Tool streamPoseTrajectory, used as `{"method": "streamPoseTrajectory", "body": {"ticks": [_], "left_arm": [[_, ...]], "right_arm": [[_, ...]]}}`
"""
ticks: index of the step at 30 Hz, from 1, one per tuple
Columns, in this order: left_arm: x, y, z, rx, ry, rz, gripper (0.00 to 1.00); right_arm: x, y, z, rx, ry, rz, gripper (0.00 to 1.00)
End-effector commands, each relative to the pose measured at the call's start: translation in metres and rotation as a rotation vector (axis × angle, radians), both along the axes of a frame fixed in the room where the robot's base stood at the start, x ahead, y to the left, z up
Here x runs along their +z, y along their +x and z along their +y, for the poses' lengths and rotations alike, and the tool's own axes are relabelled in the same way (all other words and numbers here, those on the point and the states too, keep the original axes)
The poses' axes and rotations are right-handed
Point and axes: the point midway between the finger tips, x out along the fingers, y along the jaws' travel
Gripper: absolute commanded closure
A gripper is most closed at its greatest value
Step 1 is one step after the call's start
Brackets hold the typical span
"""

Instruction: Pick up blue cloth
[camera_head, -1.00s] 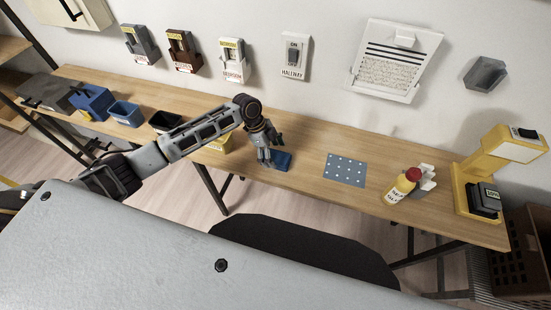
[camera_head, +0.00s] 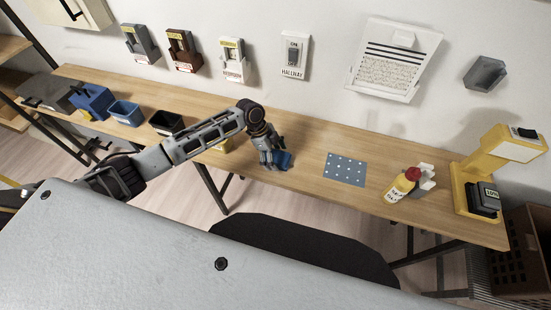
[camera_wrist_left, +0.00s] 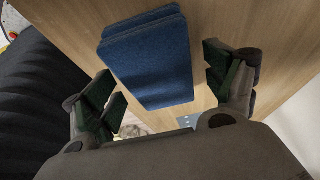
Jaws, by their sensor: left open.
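The blue cloth (camera_head: 287,160) is a folded, layered dark blue pad on the wooden table, near its front edge. In the left wrist view the cloth (camera_wrist_left: 150,62) lies between my spread fingers, with a gap on each side. My left gripper (camera_head: 270,163) is open and empty, pointing down at the cloth and hiding part of it in the head view. The open fingers also show on both sides of the left wrist view (camera_wrist_left: 163,78). My right gripper does not show.
A blue-grey dotted sheet (camera_head: 345,169) lies right of the cloth. A yellow item is partly hidden behind my arm.

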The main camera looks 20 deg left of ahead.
Motion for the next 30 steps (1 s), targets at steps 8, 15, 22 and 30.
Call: {"method": "streamPoseTrajectory", "body": {"ticks": [8,15,22,30], "left_arm": [[-0.0025,-0.0003,-0.0002,0.0,0.0,0.001,0.14],[-0.0042,-0.0002,-0.0002,0.0,0.0,0.0,0.14],[-0.0044,-0.0002,-0.0002,0.0,0.0,0.0,0.14],[-0.0043,-0.0002,-0.0003,0.0,0.0,0.0,0.44]], "right_arm": [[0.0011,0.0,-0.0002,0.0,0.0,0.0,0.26],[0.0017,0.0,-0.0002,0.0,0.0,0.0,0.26],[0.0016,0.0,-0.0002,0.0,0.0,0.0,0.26],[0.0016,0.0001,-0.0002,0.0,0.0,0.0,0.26]]}}
